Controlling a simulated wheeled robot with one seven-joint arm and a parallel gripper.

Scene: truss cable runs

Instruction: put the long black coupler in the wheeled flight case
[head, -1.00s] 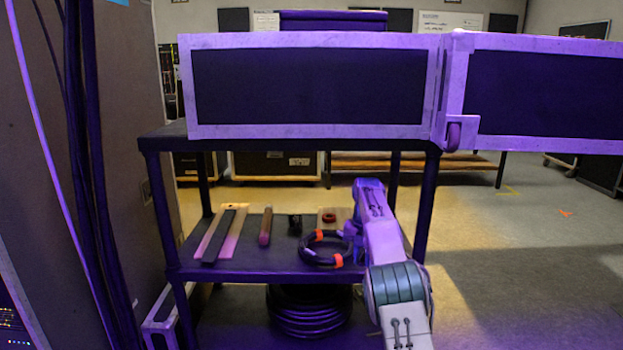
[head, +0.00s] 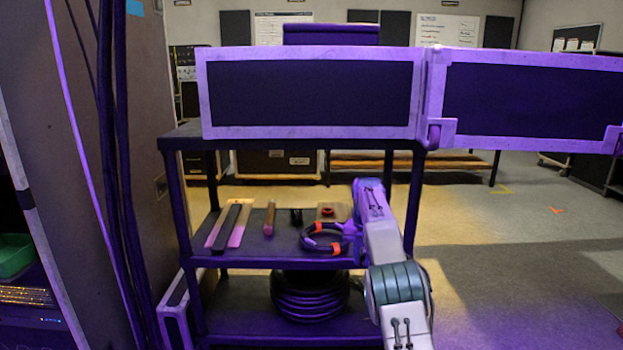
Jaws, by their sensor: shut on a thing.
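My gripper (head: 347,231) is at the right end of the middle shelf, beside the black coil with orange bands. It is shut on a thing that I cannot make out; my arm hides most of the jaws. No long black coupler shows clearly. A small dark piece (head: 296,216) lies on the shelf, too small to identify. A large dark case with pale edges (head: 310,92) stands on the top of the rack. A second such case (head: 530,100) is to its right, with a caster-like fitting at its left corner. I cannot tell which is the wheeled flight case.
The rack's middle shelf (head: 255,250) bears the coil (head: 308,247), a long black strip (head: 226,228), a brown stick (head: 269,217) and a red ring (head: 327,211). A cable stack (head: 310,300) is below. A tall panel (head: 150,100) with hanging cables stands left. Floor is clear at right.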

